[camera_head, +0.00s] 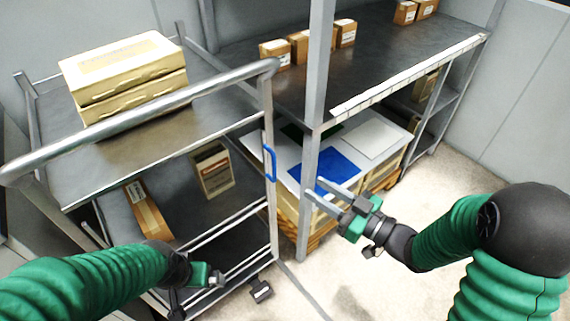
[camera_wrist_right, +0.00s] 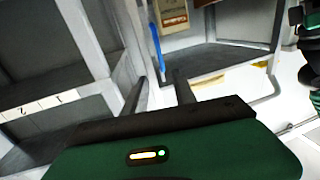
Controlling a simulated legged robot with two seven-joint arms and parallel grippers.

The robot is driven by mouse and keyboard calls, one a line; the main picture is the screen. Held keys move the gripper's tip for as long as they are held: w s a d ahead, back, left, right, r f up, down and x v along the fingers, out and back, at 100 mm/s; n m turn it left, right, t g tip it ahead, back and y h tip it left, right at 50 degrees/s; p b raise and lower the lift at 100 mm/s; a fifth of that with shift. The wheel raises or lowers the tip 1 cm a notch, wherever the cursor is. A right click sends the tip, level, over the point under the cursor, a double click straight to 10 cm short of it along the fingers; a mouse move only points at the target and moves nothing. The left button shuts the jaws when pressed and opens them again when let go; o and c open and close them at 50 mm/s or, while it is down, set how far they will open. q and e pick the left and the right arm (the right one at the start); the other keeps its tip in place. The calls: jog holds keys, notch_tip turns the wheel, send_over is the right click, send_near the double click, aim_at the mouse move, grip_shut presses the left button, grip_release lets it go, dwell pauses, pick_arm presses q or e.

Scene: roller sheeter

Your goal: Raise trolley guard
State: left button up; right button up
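The metal trolley (camera_head: 110,165) stands at the left with two dark decks. Its guard looks to be the pale rails (camera_head: 225,212) low along the near right side, below the upper deck. A blue handle (camera_head: 269,162) is on the trolley's right post; it also shows in the right wrist view (camera_wrist_right: 156,48). My right gripper (camera_head: 313,187) is open and empty, right of the blue handle and apart from it. Its two parted fingers also show in the right wrist view (camera_wrist_right: 160,78). My left gripper (camera_head: 214,281) is low in front of the trolley; its finger opening is unclear.
Stacked cream boxes (camera_head: 125,75) sit on the upper deck, and cartons (camera_head: 212,168) on the lower deck. A grey shelf rack (camera_head: 315,75) stands at the right, with small boxes on top and a crate (camera_head: 385,165) below.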

jog(key=b, duration=0.3)
send_over(275, 178)
jog(key=shift+w+d+f, duration=0.1)
jog(key=shift+w+d, duration=0.05)
jog(key=shift+w+a, duration=0.25)
grip_shut()
dwell(0.9)
